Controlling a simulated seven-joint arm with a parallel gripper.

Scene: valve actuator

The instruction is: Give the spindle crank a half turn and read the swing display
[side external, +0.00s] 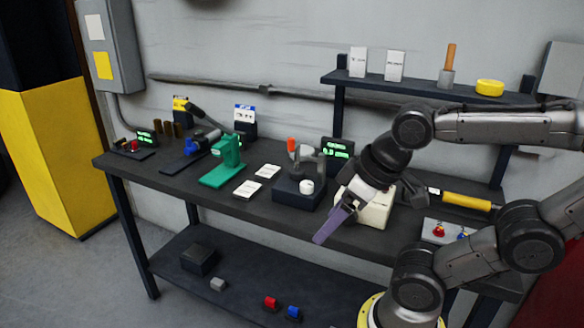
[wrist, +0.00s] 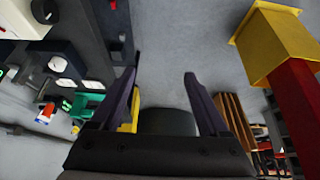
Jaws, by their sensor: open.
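A dark boxy unit (side external: 287,199) stands mid-bench, with an orange-tipped part (side external: 291,145) and a white round knob (side external: 306,186). It looks like the spindle actuator, but I cannot clearly tell which part is the crank. A display with green digits (side external: 337,148) stands behind it, too small to read. In the wrist view the white knob (wrist: 57,64) is at the upper left. My gripper (side external: 330,228) has purple fingers and hangs right of and in front of the unit, pointing down-left. In the wrist view my gripper (wrist: 160,78) is open and empty, apart from the unit.
A green press-like device (side external: 222,168) and white cards (side external: 248,188) lie to the left. A cream box (side external: 377,212) stands behind my gripper. A yellow-handled tool (side external: 466,201) lies at the right. A shelf (side external: 425,93) overhangs the back. The floor before the bench is free.

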